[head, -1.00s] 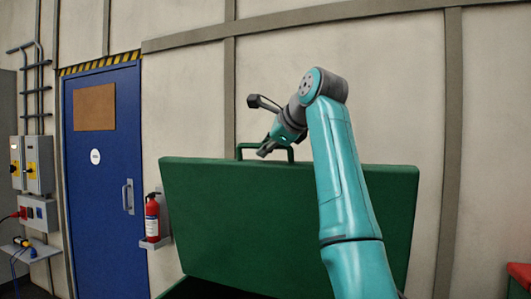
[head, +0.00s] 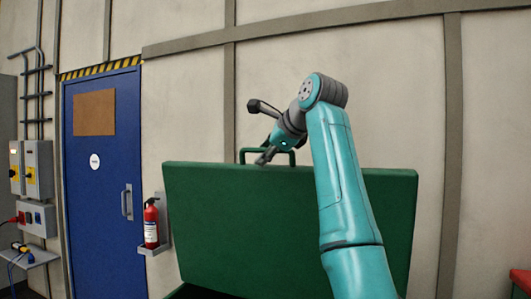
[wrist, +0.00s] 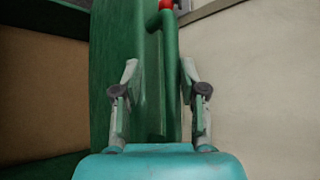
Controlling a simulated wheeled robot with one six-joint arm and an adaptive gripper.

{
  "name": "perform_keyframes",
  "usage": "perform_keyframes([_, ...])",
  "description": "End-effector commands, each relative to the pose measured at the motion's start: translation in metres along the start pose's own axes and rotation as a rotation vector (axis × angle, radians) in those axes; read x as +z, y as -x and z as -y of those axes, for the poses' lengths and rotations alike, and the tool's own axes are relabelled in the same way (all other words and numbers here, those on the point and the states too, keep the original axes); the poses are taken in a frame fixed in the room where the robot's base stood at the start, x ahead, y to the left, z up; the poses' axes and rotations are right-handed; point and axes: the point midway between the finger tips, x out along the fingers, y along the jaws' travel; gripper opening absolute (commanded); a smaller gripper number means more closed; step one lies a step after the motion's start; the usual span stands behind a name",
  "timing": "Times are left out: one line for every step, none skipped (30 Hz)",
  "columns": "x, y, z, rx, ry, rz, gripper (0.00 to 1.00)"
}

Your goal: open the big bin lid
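The big bin's green lid (head: 240,220) stands raised, nearly upright, across the middle of the head view. Its green handle (head: 243,153) sticks up from the top edge. My gripper (head: 264,158) is at the handle, by the top edge of the lid. In the wrist view my gripper (wrist: 159,75) is open, its two fingers apart. The handle's bar (wrist: 171,75) runs between them, closer to the right finger, and the lid (wrist: 112,40) shows to the left. I see no finger clamped on the bar.
A plain wall (head: 400,90) is behind the lid. A red fire extinguisher (head: 151,224) hangs left of the lid, beside a blue door (head: 100,210). A red object (head: 520,281) is at the lower right edge.

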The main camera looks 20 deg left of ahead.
Motion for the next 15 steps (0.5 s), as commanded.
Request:
perform_keyframes([0.0, 0.0, 0.0, 0.0, 0.0, 0.0, 0.41])
perform_keyframes([0.0, 0.001, 0.0, 0.0, 0.0, -0.001, 0.41])
perform_keyframes([-0.001, 0.002, 0.0, 0.0, 0.0, -0.001, 0.41])
perform_keyframes([-0.001, 0.004, 0.0, 0.0, 0.0, 0.0, 0.41])
perform_keyframes([-0.001, 0.006, 0.001, -0.001, 0.0, 0.0, 0.41])
perform_keyframes([-0.001, 0.011, 0.001, -0.002, 0.0, 0.0, 0.41])
perform_keyframes([-0.001, 0.015, 0.001, -0.002, 0.0, 0.0, 0.41])
perform_keyframes([-0.001, 0.019, 0.001, -0.003, 0.001, -0.001, 0.41])
perform_keyframes([-0.001, 0.026, 0.001, -0.004, 0.001, -0.001, 0.41])
perform_keyframes([-0.001, 0.032, 0.001, -0.004, 0.001, -0.001, 0.41])
perform_keyframes([-0.001, 0.038, 0.001, -0.004, 0.001, -0.002, 0.41])
perform_keyframes([-0.001, 0.046, 0.001, -0.004, 0.001, -0.001, 0.41])
perform_keyframes([-0.001, 0.052, 0.001, -0.003, 0.0, 0.0, 0.41])
perform_keyframes([0.0, 0.058, 0.001, -0.004, 0.001, 0.0, 0.41])
perform_keyframes([-0.001, 0.066, 0.001, -0.003, 0.001, -0.001, 0.41])
